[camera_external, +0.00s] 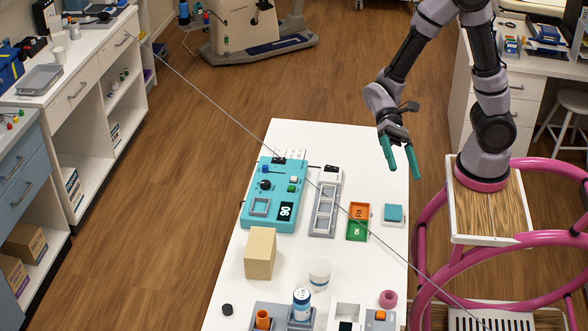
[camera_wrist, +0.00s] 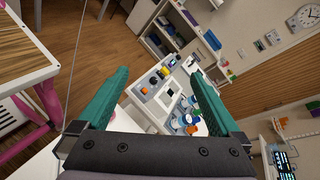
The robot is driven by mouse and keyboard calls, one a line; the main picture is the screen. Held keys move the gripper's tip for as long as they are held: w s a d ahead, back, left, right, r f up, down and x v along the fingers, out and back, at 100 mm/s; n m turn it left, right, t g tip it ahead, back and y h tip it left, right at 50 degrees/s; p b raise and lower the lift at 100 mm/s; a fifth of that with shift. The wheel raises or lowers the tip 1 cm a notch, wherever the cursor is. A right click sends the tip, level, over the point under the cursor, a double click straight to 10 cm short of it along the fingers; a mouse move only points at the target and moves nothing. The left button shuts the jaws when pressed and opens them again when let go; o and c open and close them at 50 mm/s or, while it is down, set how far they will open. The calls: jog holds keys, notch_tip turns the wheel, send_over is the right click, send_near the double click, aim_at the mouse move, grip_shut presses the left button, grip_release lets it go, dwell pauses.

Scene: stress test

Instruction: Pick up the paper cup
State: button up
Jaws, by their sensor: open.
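I cannot surely pick out the cup there.
A tan box (camera_external: 260,253) and a bottle (camera_external: 301,305) stand close to the cup. A thin line crosses the external view.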

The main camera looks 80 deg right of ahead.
jog(key=w+a+f+m+t+y, duration=0.2)
jog(key=w+f+m+t+y, duration=0.1)
jog(key=w+f+m+t, duration=0.3)
jog(key=w+a+f+m+t+y, duration=0.2)
jog(key=w+a+f+m+t, duration=0.15)
jog(key=f+m, duration=0.35)
jog(key=m+t+h, duration=0.6)
jog(key=m+h, duration=0.1)
send_near(311, 274)
jog(key=s+d, duration=0.2)
jog(key=d, duration=0.1)
jog(key=shift+s+d+f, duration=0.1)
jog(key=shift+s+f, duration=0.05)
jog(key=shift+s, duration=0.15)
jog(key=shift+w+f, duration=0.2)
jog(key=shift+t, duration=0.25)
jog(key=x, duration=0.4)
jog(key=shift+w+a, duration=0.2)
jog(key=shift+a, duration=0.1)
jog(key=x, duration=0.5)
jog(key=shift+w+a+r, duration=0.1)
jog(key=shift+a, duration=0.25)
jog(key=shift+c, duration=0.3)
